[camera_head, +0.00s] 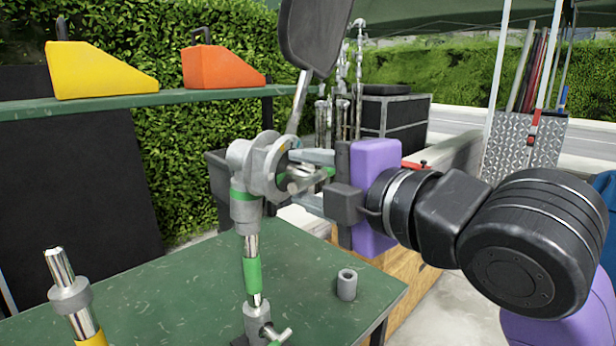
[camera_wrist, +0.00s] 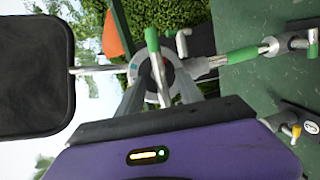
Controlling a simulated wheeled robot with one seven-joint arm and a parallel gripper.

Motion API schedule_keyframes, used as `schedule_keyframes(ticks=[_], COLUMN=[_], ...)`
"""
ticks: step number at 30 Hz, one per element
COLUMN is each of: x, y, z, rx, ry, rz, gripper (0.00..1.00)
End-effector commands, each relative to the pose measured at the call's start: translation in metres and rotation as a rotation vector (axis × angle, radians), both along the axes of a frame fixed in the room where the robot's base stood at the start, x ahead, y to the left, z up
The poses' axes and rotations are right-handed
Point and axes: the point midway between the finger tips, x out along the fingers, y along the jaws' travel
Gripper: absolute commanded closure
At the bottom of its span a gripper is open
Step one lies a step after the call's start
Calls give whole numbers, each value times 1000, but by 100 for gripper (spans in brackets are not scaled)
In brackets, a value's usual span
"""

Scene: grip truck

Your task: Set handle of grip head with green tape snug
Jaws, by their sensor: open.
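The grey grip head (camera_head: 243,160) with green tape (camera_head: 245,196) sits on top of an upright metal post with another green tape band. Its handle (camera_head: 308,181) faces my gripper and has a green tip (camera_wrist: 152,38), clear in the wrist view. My gripper (camera_head: 300,178), on a purple body, is open. Its two fingers reach up to the head, and in the wrist view (camera_wrist: 160,92) they lie on either side of the handle. Whether a finger touches the handle I cannot tell. The head's far side is hidden.
A dark paddle-shaped panel (camera_head: 316,35) rises from the head on a rod. A yellow-taped post (camera_head: 70,290) stands at left and a small grey cylinder (camera_head: 347,284) on the green table (camera_head: 170,290). Yellow (camera_head: 95,70) and orange (camera_head: 220,68) wedges sit on a shelf behind.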

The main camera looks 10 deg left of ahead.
Motion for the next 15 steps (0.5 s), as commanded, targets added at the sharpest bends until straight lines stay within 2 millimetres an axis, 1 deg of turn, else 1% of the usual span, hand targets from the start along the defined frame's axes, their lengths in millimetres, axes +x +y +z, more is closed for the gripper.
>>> schedule_keyframes(ticks=[4,5,6,11,15], x=[0,0,0,0,0], y=[0,0,0,0,0], z=[0,0,0,0,0], rx=[0,0,0,0,1], ry=[0,0,0,0,1], rz=[0,0,0,0,0], gripper=[57,61,68,100,100])
